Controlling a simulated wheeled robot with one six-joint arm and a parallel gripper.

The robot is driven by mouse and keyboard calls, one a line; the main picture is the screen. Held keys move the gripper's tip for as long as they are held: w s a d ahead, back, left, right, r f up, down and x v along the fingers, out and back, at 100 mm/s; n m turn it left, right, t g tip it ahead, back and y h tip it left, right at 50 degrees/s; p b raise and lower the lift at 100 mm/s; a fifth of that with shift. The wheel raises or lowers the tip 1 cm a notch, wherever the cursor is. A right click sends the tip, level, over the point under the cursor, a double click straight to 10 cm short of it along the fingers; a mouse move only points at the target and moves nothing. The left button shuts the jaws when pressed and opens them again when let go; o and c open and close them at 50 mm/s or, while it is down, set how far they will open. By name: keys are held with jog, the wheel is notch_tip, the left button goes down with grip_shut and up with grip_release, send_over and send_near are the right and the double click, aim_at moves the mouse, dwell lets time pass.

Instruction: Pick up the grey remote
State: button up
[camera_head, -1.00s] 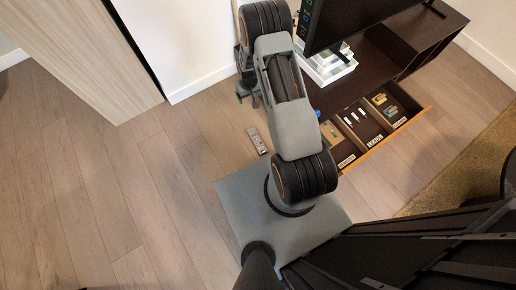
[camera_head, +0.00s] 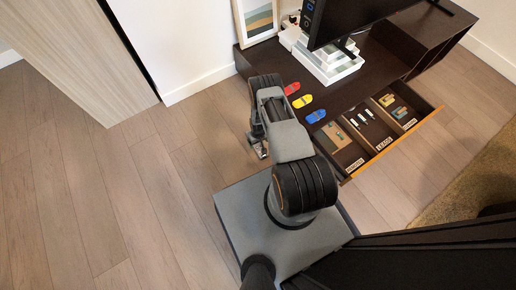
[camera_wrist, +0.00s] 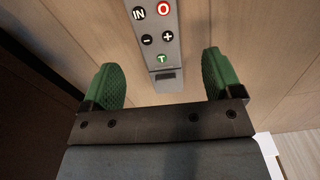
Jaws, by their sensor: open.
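The grey remote (camera_wrist: 158,45) lies on the wooden floor in the wrist view, with round buttons marked in black, red and green. Its top end is cut off by the upper edge of the picture. My gripper (camera_wrist: 162,85) is open, its two green pads standing left and right of the remote's near end, apart from it. In the head view my gripper (camera_head: 260,150) is low over the floor, left of the cabinet; the remote shows there at most as a small part beside it, mostly hidden.
A dark cabinet (camera_head: 395,72) stands to the right, with an open drawer (camera_head: 403,137) holding small items. Red (camera_head: 292,88), yellow (camera_head: 302,101) and blue (camera_head: 316,116) toy cars sit on its top. The wooden floor (camera_head: 120,200) at left is clear.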

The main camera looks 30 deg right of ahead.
aim_at(259, 147)
jog(key=shift+s+d+f+b, duration=0.1)
jog(key=shift+f+b, duration=1.55)
jog(key=shift+f, duration=1.55)
jog(key=shift+r, duration=0.1)
jog(key=c, duration=1.1)
jog(key=shift+o, duration=0.2)
jog(key=shift+r, duration=0.1)
